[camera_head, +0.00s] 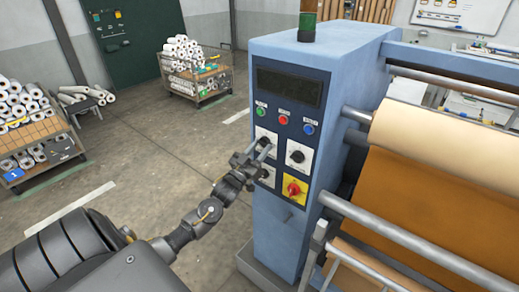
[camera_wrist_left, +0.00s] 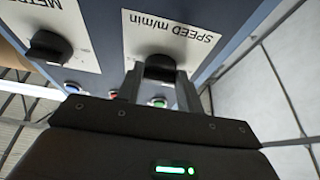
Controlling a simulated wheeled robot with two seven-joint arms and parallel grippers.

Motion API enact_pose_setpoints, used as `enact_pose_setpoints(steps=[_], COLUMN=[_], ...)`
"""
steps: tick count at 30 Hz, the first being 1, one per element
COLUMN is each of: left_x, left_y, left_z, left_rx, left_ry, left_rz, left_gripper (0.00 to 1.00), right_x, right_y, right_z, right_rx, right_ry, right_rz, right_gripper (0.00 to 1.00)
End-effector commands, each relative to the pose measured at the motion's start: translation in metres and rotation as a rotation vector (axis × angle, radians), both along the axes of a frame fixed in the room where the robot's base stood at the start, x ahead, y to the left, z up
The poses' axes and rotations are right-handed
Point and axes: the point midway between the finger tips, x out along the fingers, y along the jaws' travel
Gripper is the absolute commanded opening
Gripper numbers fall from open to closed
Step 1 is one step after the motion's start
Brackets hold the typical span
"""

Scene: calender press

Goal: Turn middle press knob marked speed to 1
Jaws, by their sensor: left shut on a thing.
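The blue press (camera_head: 305,70) carries a control panel with several knobs. The speed knob is black on a white plate (camera_head: 262,133) at the panel's upper left, partly hidden by my left gripper (camera_head: 261,149) in the head view. In the left wrist view the plate reads "SPEED m/min" upside down, and the black speed knob (camera_wrist_left: 160,67) sits between the two fingers of my left gripper (camera_wrist_left: 158,82). The fingers are shut on it from both sides. Its pointer and scale numbers cannot be read. My right gripper is not in view.
A second black knob (camera_head: 297,157) is close on the right, its plate lettered "METRE" as far as it shows. A red knob on a yellow plate (camera_head: 294,189) is below. Green, red (camera_head: 283,120) and blue buttons sit above. A roller bar (camera_head: 400,235) juts out at right.

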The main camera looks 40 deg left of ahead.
Motion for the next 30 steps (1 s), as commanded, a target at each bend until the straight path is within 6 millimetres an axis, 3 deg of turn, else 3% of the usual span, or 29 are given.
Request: enact_pose_setpoints(steps=[11, 30], left_x=[0.000, 0.000], left_y=[0.002, 0.007], left_z=[-0.001, 0.002], left_rx=[0.127, 0.631], left_ry=[0.002, 0.013], left_rz=[0.001, 0.000], left_gripper=[0.14, 0.14], right_x=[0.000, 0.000], right_y=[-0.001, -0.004], right_z=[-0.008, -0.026], right_rx=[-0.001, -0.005], right_ry=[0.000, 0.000], right_rz=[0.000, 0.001], right_gripper=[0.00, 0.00])
